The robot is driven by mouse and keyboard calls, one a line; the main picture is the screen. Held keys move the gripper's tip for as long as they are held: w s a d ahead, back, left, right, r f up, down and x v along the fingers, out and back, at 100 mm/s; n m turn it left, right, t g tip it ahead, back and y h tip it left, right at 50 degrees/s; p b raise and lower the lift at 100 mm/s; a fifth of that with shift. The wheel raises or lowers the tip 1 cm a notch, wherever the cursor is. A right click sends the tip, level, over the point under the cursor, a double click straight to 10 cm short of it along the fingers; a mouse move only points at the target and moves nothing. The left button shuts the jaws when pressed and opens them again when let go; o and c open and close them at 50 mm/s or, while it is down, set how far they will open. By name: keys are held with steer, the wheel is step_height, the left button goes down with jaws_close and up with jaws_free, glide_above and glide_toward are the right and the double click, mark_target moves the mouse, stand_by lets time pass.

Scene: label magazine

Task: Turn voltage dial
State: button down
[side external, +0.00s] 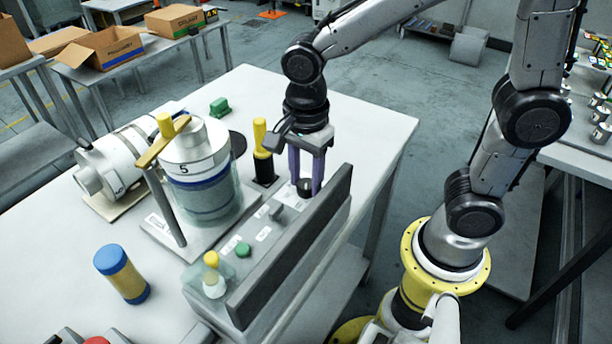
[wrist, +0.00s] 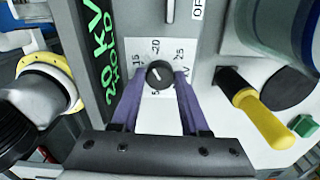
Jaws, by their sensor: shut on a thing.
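The voltage dial (wrist: 159,74) is a round black knob with a white pointer mark. It sits on a white plate with numbers around it, among them 15, 20, 25 and 5. My gripper (wrist: 160,78) points down at the panel, its two purple fingers on either side of the dial and shut on it. In the side external view my gripper (side external: 305,185) is at the far end of the grey control panel (side external: 262,240), with the dial (side external: 304,187) between its fingertips. The pointer's exact reading is too small to tell.
A dark upright board (side external: 295,255) with green "20 kV" writing runs close along the panel. A yellow-handled lever (side external: 261,140) stands close beside my gripper. A glass vessel (side external: 205,195), a green button (side external: 243,249) and a yellow-blue cylinder (side external: 122,274) are farther off.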

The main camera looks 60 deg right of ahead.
steer(key=n, duration=0.4)
steer(key=shift+n, duration=0.3)
steer(key=n, duration=0.5)
steer(key=shift+r, duration=0.1)
steer(key=n, duration=0.5)
steer(key=shift+n, duration=0.4)
steer(key=n, duration=0.4)
steer(key=shift+n, duration=0.3)
steer(key=n, duration=1.8)
steer(key=shift+n, duration=0.4)
